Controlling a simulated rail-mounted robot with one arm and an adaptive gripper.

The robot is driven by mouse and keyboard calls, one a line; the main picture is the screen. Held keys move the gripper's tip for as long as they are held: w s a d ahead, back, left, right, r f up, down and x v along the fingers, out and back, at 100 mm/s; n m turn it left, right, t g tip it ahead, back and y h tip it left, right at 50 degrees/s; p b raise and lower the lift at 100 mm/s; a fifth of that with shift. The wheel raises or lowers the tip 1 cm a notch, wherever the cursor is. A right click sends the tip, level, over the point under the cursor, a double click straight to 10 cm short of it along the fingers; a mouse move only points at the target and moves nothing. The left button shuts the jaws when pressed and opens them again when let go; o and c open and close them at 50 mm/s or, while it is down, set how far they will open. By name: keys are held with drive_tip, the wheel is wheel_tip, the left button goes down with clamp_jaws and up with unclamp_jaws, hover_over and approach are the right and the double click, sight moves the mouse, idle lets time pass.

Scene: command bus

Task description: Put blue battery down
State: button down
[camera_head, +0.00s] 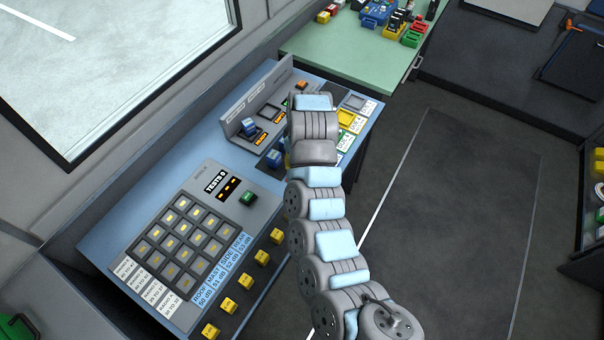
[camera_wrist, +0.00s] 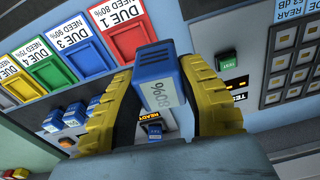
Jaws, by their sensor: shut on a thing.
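My gripper (camera_wrist: 160,84) has yellow and dark fingers, shut on the sides of a blue battery (camera_wrist: 168,72) with a white label that appears to read 80%. The held battery is in front of the sloped panel in the wrist view; whether it touches the panel cannot be told. Several other blue batteries (camera_wrist: 75,112) stand in a row at the left. A small blue one (camera_wrist: 153,130) shows between the fingers by a lit READY label. In the head view my arm hides the gripper; blue batteries (camera_head: 248,126) show left of it.
Coloured DUE places line the panel: red (camera_wrist: 115,28), blue (camera_wrist: 83,48), green (camera_wrist: 53,70) and more. A green TEST button (camera_wrist: 228,62) and a keypad (camera_head: 185,232) lie on the other side. A green table (camera_head: 335,48) with coloured items stands behind. The floor right of the arm is clear.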

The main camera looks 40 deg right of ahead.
drive_tip(key=s+d+n, duration=0.1)
drive_tip(key=s+d, duration=0.8)
drive_tip(key=d, duration=0.2)
drive_tip(key=shift+w+a+f+b, duration=1)
drive_tip(key=shift+w+f, duration=0.5)
drive_tip(key=shift+w, duration=0.55)
drive_tip(key=shift+w+a+f+b, duration=1.05)
drive_tip(key=shift+w+f, duration=0.45)
drive_tip(key=shift+w, duration=0.6)
drive_tip(key=shift+w+a+f+b, duration=1)
drive_tip(key=shift+w+f, duration=0.5)
drive_tip(key=shift+w, duration=0.55)
drive_tip(key=shift+w+f+p, duration=0.1)
drive_tip(key=shift+f+p, duration=0.2)
drive_tip(key=shift+f, duration=1.35)
drive_tip(key=shift+f, duration=0.1)
drive_tip(key=c, duration=0.7)
unclamp_jaws()
